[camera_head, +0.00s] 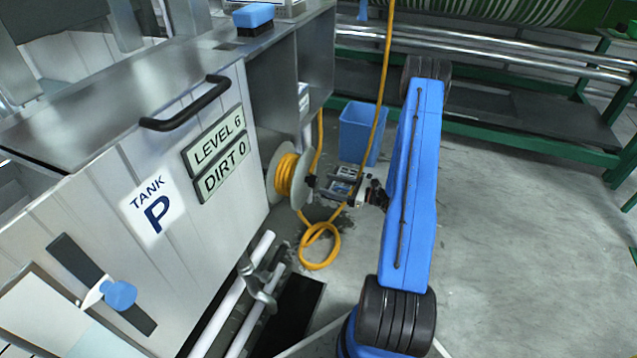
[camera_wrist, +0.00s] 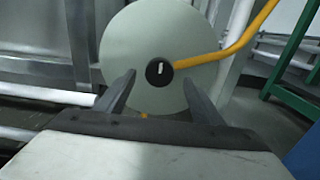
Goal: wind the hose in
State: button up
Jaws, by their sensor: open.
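A hose reel (camera_head: 298,178) with a pale round side disc is mounted by the side of the tank. Yellow hose (camera_head: 287,174) is wound on its drum. More yellow hose (camera_head: 318,246) lies in loose loops on the floor below, and a length runs upward past my arm. In the wrist view the reel's disc (camera_wrist: 130,42) faces me, with a dark hub (camera_wrist: 160,71) at its centre and the hose (camera_wrist: 228,52) crossing to the upper right. My gripper (camera_wrist: 158,92) is open, its two fingers apart in front of the disc, with nothing between them. In the head view my gripper (camera_head: 328,186) is close to the reel's right side.
Tank P (camera_head: 150,170) with a black handle (camera_head: 186,103) stands on the left. A blue bin (camera_head: 361,133) stands behind my gripper. White pipes (camera_head: 235,295) and a dark floor opening (camera_head: 288,318) lie below. Green-framed racks (camera_head: 500,140) stand at the back; floor at right is clear.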

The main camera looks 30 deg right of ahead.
aim_at(317, 181)
jog(key=shift+x, duration=2.65)
jog(key=c, duration=1)
